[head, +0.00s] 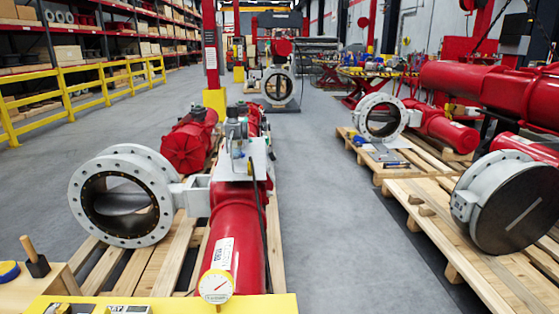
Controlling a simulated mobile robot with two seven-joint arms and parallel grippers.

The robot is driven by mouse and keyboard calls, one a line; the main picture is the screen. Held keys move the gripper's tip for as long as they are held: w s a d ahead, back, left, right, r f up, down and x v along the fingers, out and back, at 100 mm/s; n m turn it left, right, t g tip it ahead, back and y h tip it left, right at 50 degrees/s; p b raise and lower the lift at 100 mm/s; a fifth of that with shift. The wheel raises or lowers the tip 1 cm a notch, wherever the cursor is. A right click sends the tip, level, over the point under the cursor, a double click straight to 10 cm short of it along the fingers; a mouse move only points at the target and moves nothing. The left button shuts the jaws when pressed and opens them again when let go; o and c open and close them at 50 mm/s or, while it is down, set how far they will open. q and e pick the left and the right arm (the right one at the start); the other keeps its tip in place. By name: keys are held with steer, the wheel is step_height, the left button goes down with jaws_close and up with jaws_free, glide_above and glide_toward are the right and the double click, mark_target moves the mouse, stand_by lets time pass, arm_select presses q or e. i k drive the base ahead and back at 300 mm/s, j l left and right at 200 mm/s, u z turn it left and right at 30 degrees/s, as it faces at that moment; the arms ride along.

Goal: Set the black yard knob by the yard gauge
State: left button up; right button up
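A round white gauge (216,286) with a yellow rim and a red needle stands at the back edge of a yellow panel (275,304) at the bottom of the head view. Its dial faces me. Only the far strip of the panel shows; its near part is cut off by the frame. Small labels (130,309) sit on the panel left of the gauge. I cannot make out a black knob on the visible strip. Neither of my grippers is in view.
A wooden bench (60,290) at lower left holds a black-headed tool with a wooden handle (37,262) and a blue-yellow roll (8,270). Behind the panel, a red actuator (238,225) with a grey valve (125,195) lies on a pallet. Grey floor (335,220) is clear in the middle.

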mark_target(232, 111)
steer(key=i+l+u, duration=0.1)
steer(key=l+u, duration=0.3)
steer(key=l, duration=0.7)
steer(key=l+u, duration=0.4)
steer(key=l, duration=0.65)
steer(key=i+l+u, duration=0.1)
steer(key=i+l, duration=0.15)
steer(key=i+l+u, duration=0.1)
steer(key=i+l, duration=0.15)
steer(key=l, duration=0.25)
steer(key=i+l, duration=0.2)
steer(key=l, duration=0.2)
steer(key=i+l+u, duration=0.15)
steer(key=l, duration=0.25)
steer(key=i, duration=0.3)
steer(key=i+l+u, duration=0.1)
steer(key=l+u, duration=0.15)
steer(key=l, duration=0.15)
steer(key=i+l+u, duration=0.1)
steer(key=l+u, duration=0.15)
steer(key=l, duration=0.15)
